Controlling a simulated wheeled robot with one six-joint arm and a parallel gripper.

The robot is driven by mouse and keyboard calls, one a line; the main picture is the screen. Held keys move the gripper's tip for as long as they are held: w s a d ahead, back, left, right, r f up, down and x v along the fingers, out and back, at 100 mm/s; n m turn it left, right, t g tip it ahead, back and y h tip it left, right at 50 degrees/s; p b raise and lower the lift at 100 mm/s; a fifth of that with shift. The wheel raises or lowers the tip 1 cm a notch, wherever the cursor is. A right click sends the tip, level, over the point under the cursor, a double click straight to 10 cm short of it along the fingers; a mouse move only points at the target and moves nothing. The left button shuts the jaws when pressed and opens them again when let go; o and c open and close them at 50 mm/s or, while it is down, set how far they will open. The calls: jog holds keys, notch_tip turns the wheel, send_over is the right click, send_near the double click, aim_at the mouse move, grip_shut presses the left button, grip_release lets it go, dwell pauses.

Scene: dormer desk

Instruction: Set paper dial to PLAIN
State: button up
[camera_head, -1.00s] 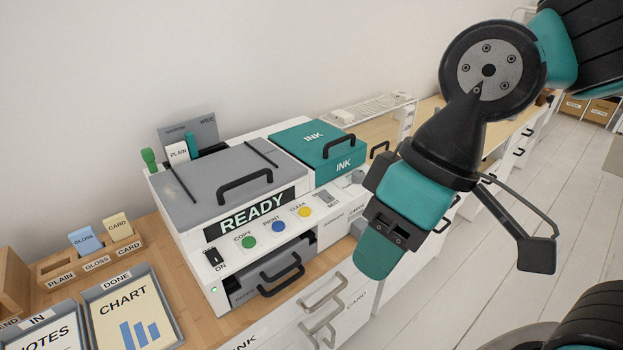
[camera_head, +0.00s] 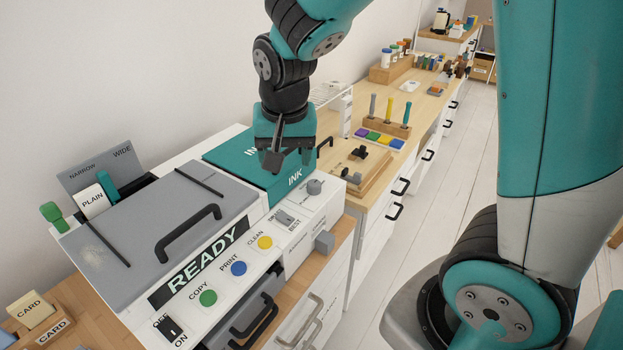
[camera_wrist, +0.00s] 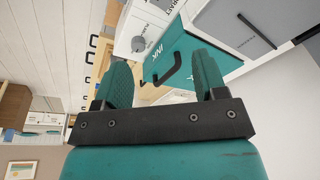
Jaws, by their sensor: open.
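The grey round dial (camera_head: 314,186) is on the right end of the printer's top, beside the teal INK lid (camera_head: 230,150). Its label is too small to read. It also shows in the wrist view as a grey knob (camera_wrist: 139,43) on a white panel. My gripper (camera_head: 288,158) points down over the INK lid, behind and left of the dial and apart from it. In the wrist view my gripper (camera_wrist: 162,66) has its fingers wide apart, with nothing held; the INK lid's black handle (camera_wrist: 178,72) shows beyond them.
The printer reads READY (camera_head: 205,260). A grey square knob (camera_head: 324,243) sticks out at its front right. A BEST switch (camera_head: 284,218) and several coloured buttons line the front. To the right, the wooden bench (camera_head: 400,160) holds upright tools and a board.

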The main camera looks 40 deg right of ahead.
aim_at(314, 184)
jog(key=w+d+f+m+h, duration=0.35)
jog(key=w+d+m, duration=0.25)
jog(key=d, duration=0.2)
jog(key=p+x, duration=0.1)
jog(key=x, duration=0.4)
jog(key=p+x, duration=0.1)
jog(key=x, duration=1)
jog(key=shift+w+a+f+p, duration=0.1)
jog(key=shift+a+f+p, duration=0.15)
jog(key=shift+f+p, duration=0.2)
jog(key=c, duration=0.9)
